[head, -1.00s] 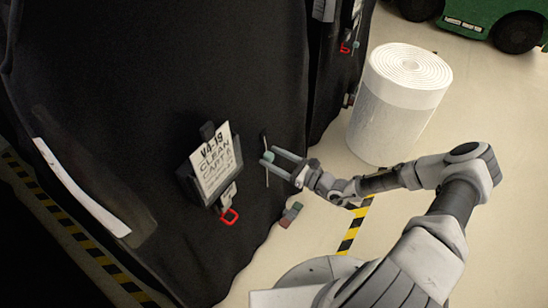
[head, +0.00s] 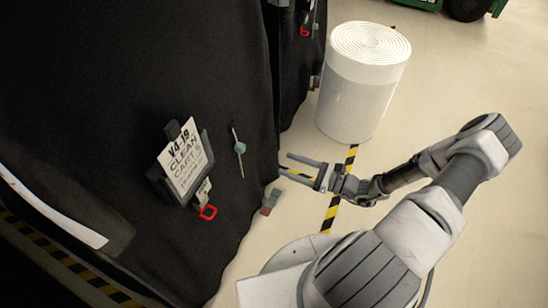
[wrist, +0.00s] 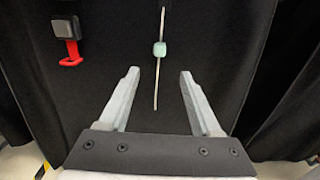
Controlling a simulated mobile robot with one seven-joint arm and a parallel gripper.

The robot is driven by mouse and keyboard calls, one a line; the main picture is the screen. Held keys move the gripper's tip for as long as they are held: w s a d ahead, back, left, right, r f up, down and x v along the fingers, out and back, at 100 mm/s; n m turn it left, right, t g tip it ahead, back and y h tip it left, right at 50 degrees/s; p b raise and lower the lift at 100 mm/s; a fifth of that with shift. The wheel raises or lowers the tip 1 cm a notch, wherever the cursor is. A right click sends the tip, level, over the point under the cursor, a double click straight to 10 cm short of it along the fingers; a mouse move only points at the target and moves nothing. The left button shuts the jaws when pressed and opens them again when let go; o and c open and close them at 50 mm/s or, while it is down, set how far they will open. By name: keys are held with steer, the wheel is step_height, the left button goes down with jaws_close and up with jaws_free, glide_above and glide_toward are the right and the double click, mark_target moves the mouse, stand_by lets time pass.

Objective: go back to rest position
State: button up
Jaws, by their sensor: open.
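My gripper (head: 302,168) is open and empty in the head view, to the right of the black covered cart (head: 110,90) and apart from it. In the wrist view my gripper (wrist: 156,85) has its two fingers spread, with the black cover (wrist: 110,40) beyond them. A thin rod with a pale green knob (head: 240,147) hangs on the cover, left of my fingertips. The knob also shows in the wrist view (wrist: 159,49), past the fingertips and not between them.
A white sign (head: 184,160) and a red hook (head: 208,212) are on the cover. A large white roll (head: 362,85) stands behind my arm. Yellow-black tape (head: 332,212) runs along the floor. A green vehicle (head: 450,8) is at the top right. Open floor (head: 480,80) lies at right.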

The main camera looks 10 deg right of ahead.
steer(key=shift+v, duration=0.95)
steer(key=shift+r, duration=0.1)
